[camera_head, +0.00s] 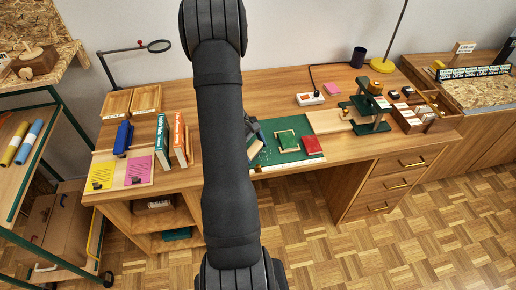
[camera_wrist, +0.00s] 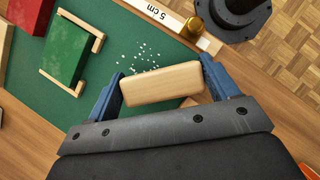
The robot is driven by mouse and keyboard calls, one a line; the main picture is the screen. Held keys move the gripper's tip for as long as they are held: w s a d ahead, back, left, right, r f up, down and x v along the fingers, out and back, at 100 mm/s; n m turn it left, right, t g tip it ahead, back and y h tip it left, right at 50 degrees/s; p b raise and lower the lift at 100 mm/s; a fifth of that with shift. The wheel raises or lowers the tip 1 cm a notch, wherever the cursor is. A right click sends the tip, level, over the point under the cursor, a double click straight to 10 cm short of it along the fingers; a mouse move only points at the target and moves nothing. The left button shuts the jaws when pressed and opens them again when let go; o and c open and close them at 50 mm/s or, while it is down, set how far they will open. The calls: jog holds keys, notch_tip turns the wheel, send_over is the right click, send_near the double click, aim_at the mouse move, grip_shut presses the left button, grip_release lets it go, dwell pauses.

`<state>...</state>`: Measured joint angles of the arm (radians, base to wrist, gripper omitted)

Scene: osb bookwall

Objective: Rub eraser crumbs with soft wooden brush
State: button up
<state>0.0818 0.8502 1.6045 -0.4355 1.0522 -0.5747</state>
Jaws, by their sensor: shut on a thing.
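My gripper (camera_wrist: 165,88) is shut on the wooden brush (camera_wrist: 162,84), a pale block with rounded edges held crosswise between the blue fingers in the wrist view. The eraser crumbs (camera_wrist: 147,57) are small white specks scattered on the green mat (camera_wrist: 110,99), just beyond the brush. Whether the brush touches the mat cannot be told; its bristles are hidden. In the head view my arm covers much of the desk's middle, and my gripper (camera_head: 254,133) shows only partly at the left of the mat (camera_head: 268,156).
A green block in a wooden frame (camera_head: 286,141) and a red block (camera_head: 312,145) lie on the mat. A ruler strip (camera_wrist: 160,13) and a brass cylinder (camera_wrist: 192,28) are near the crumbs. Upright books (camera_head: 178,140) stand left of my arm. The desk's front edge is close.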

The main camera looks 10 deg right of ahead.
jog(key=shift+s+a+f, duration=0.2)
jog(key=shift+a+f, duration=0.05)
jog(key=shift+a, duration=0.05)
jog(key=shift+d, duration=0.5)
jog(key=shift+w+d+r, duration=0.1)
jog(key=shift+d, duration=3.35)
notch_tip(320, 180, up, 2)
jog(key=shift+w+d+r, duration=0.1)
jog(key=shift+d+r, duration=0.05)
jog(key=shift+r, duration=0.1)
jog(key=shift+c, duration=0.6)
jog(key=shift+a+r, duration=0.2)
jog(key=shift+r, duration=1.5)
